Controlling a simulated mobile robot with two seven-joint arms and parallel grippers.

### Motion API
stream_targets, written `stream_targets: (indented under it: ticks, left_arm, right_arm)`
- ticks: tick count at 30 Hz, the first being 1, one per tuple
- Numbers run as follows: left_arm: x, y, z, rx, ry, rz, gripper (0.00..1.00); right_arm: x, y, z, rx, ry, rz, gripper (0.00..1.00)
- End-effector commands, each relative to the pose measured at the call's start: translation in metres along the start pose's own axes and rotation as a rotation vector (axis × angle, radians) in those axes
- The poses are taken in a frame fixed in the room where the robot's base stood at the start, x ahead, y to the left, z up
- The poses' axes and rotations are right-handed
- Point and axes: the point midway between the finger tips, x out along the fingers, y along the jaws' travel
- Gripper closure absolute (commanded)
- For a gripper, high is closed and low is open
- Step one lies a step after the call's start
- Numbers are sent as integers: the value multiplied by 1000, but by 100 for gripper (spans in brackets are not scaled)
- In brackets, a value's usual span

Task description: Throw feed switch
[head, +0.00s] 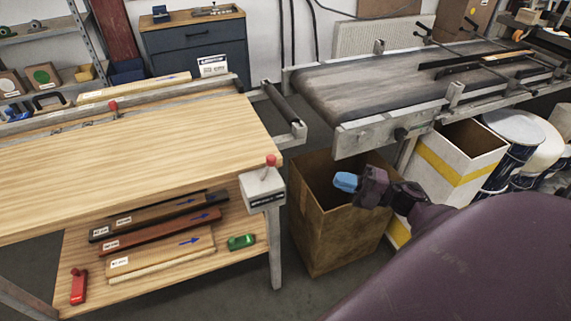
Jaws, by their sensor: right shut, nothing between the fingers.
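The feed switch appears to be the light grey box (262,188) with a red-knobbed lever (270,161) on top, fixed at the right front corner of the wooden bench. The lever stands roughly upright. My right gripper (346,181), with light blue fingers, is shut and empty. In the picture it is to the right of the switch box, apart from it, in front of the open cardboard box. My left gripper is not in view.
The wooden bench (120,145) fills the left, with boards on its lower shelf. A conveyor belt (390,80) runs at the back right. An open cardboard box (335,235) stands between them. A white bin (455,155) and drums (515,135) stand right.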

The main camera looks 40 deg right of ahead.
Motion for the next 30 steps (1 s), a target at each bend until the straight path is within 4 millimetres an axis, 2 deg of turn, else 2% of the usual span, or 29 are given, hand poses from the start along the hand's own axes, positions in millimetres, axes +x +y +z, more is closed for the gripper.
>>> stream_targets:
  ticks: [5, 8, 20, 24, 30]
  left_arm:
    - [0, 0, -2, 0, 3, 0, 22]
    - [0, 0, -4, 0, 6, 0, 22]
    - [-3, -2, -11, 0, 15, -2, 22]
    - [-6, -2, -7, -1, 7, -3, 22]
    - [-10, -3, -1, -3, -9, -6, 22]
  right_arm:
    - [3, 0, 0, 0, 0, 1, 100]
    - [11, 1, 0, -1, 0, 3, 100]
    - [78, 3, 0, 0, 0, 6, 100]
    - [102, 2, 0, -1, 0, 4, 100]
    - [128, 2, 0, 0, -1, 3, 100]
